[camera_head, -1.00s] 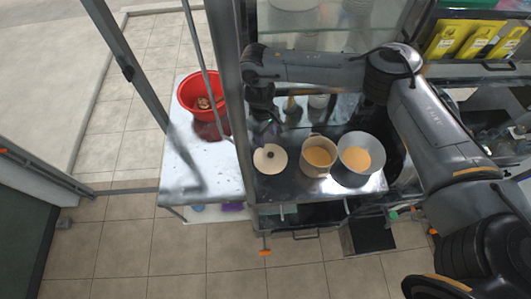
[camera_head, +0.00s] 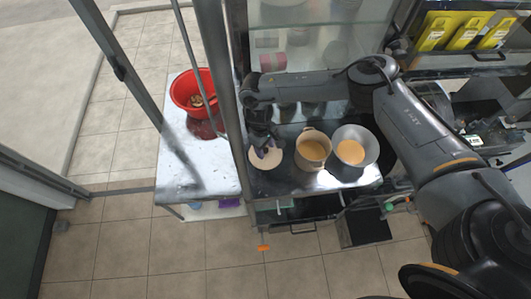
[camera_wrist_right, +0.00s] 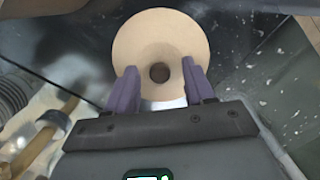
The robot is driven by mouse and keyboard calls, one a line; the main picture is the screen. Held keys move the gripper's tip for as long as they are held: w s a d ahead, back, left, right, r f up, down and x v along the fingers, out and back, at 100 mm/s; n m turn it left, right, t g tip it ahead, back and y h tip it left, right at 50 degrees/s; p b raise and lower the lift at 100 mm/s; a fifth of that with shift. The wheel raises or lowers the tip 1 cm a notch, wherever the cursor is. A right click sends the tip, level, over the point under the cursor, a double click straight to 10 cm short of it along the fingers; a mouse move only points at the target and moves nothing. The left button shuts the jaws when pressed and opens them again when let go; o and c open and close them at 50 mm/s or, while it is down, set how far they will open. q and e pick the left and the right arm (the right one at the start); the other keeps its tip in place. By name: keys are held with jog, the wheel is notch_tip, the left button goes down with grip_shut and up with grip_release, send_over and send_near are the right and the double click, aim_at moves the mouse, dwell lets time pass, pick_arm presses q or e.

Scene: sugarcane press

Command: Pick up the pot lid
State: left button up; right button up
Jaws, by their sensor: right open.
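The pot lid is a round cream disc with a dark knob; it lies on the metal counter at the left in the head view (camera_head: 262,161). In the right wrist view the lid (camera_wrist_right: 180,40) is just beyond my fingers, its knob centred ahead of the gap. My right gripper (camera_head: 267,150) is over the lid and partly hides it. In the right wrist view its two purple fingers (camera_wrist_right: 160,88) are apart, with nothing between them. I cannot tell whether they touch the lid. My left gripper is not in view.
A red basin (camera_head: 194,94) sits on the left table. An upright metal post (camera_head: 222,100) stands close to the gripper's left.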

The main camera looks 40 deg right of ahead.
jog(key=c, duration=1)
jog(key=shift+r, duration=0.1)
